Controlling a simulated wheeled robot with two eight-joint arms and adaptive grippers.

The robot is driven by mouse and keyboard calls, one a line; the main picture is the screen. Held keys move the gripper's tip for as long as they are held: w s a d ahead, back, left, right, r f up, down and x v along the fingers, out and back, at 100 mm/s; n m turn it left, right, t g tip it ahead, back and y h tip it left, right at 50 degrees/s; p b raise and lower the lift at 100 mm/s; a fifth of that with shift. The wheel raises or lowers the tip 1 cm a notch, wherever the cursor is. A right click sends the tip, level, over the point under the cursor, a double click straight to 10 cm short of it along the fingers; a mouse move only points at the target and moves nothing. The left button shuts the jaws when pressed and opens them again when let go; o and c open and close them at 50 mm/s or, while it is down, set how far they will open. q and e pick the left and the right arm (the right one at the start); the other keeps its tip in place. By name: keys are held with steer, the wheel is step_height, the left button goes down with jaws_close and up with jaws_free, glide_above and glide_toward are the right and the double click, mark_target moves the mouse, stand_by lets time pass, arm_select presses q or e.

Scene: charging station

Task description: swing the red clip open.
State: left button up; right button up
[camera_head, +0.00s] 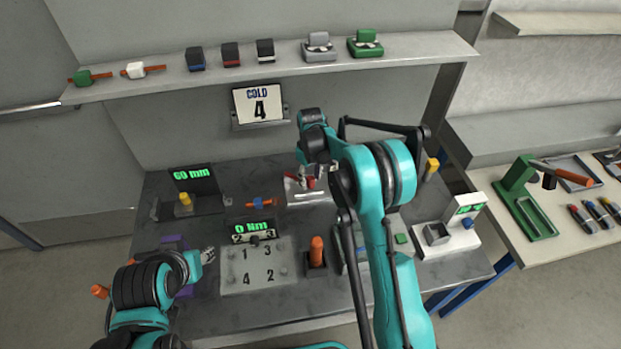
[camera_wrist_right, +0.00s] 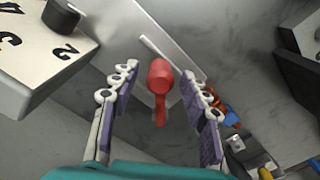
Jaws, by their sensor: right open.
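The red clip (camera_wrist_right: 160,85) shows in the right wrist view as a rounded red head with a narrower red stem. It lies between my right gripper's spread fingers (camera_wrist_right: 152,88), with a gap on each side. In the head view, the red clip (camera_head: 311,183) is a small patch above a pale plate (camera_head: 308,196), partly hidden. My right gripper (camera_head: 308,172) is above it, open and empty; its fingers are small there. My left gripper (camera_head: 182,268) is low at the left, largely hidden by its own arm, and its opening is unclear.
A numbered panel (camera_head: 255,268) stands left of the plate, near an orange-handled tool (camera_head: 317,252). A blue-and-orange piece (camera_head: 260,204) lies to the plate's left. A white device (camera_head: 448,232) stands at the right. A shelf (camera_head: 280,75) with several small parts runs behind.

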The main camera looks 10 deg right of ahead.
jaws_close()
steer(key=shift+s+a, duration=0.1)
steer(key=shift+s+a+m, duration=0.45)
steer(key=shift+a+m, duration=0.1)
steer(key=shift+m, duration=0.35)
steer(key=shift+s+a+m+b, duration=0.5)
steer(key=shift+a+m, duration=0.45)
steer(key=shift+m, duration=0.25)
steer(key=shift+s+a+m, duration=0.2)
steer(key=shift+a+m, duration=0.3)
steer(key=shift+m, duration=0.1)
steer(key=shift+s+a+m, duration=0.15)
steer(key=shift+a+m, duration=0.35)
steer(key=shift+m, duration=0.1)
steer(key=shift+s+a+m, duration=0.1)
steer(key=shift+a+m, duration=1.05)
steer(key=shift+m, duration=0.15)
jaws_free()
